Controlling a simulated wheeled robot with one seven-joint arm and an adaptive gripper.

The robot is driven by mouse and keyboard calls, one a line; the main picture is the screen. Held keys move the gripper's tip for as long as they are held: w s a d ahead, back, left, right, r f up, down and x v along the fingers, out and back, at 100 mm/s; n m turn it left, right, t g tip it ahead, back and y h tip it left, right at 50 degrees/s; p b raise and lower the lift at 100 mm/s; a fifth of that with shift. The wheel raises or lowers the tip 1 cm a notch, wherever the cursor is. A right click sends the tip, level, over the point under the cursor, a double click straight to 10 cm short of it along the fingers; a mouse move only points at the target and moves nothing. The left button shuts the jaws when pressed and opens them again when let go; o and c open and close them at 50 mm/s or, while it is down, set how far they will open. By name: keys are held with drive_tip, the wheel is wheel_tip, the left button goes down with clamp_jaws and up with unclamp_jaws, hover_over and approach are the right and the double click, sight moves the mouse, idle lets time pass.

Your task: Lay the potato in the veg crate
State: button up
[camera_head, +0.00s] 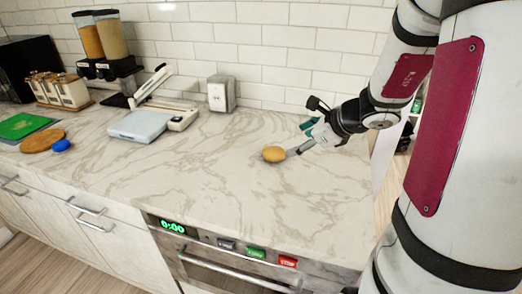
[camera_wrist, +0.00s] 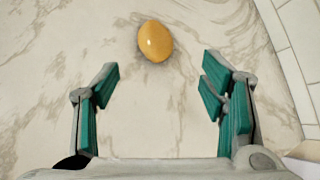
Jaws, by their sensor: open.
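The potato (camera_head: 274,154) is a smooth yellow-orange oval lying on the marble counter. In the wrist view the potato (camera_wrist: 155,40) lies ahead of my fingertips, roughly centred between them. My gripper (camera_head: 302,137) is low over the counter, just right of the potato in the head view. In the wrist view my gripper (camera_wrist: 158,84) is open and empty, its green-padded fingers wide apart. No veg crate can be made out in either view.
A round wooden board (camera_head: 42,141), blue item (camera_head: 61,145) and green board (camera_head: 20,126) lie far left. The counter's middle is clear.

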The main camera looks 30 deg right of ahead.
sight(276, 151)
drive_tip(key=b+x, duration=0.1)
drive_tip(key=x, duration=0.6)
drive_tip(key=shift+a+b+x, duration=0.2)
drive_tip(key=shift+b+x, duration=0.15)
drive_tip(key=shift+x, duration=0.95)
drive_tip(key=shift+a+b+x, duration=0.2)
drive_tip(key=shift+b+x, duration=0.1)
drive_tip(key=shift+x, duration=1.05)
drive_tip(key=shift+s+f, duration=0.1)
drive_tip(key=shift+s, duration=0.15)
drive_tip(key=c, duration=1.4)
wheel_tip(276, 151, up, 2)
drive_tip(key=shift+r+p, duration=0.1)
drive_tip(key=shift+p, duration=0.65)
drive_tip(key=shift+r+p, duration=0.75)
drive_tip(key=shift+r, duration=0.15)
drive_tip(key=s, duration=0.3)
drive_tip(key=s+a+b, duration=0.1)
drive_tip(key=s, duration=0.3)
drive_tip(key=s+a, duration=0.1)
drive_tip(key=s, duration=0.2)
drive_tip(key=shift+s+a+r, duration=0.15)
drive_tip(key=shift+s+r, duration=0.15)
drive_tip(key=shift+s, duration=0.05)
drive_tip(key=shift+a+r+p, duration=0.1)
drive_tip(key=shift+r+p, duration=0.05)
drive_tip(key=shift+p, duration=0.55)
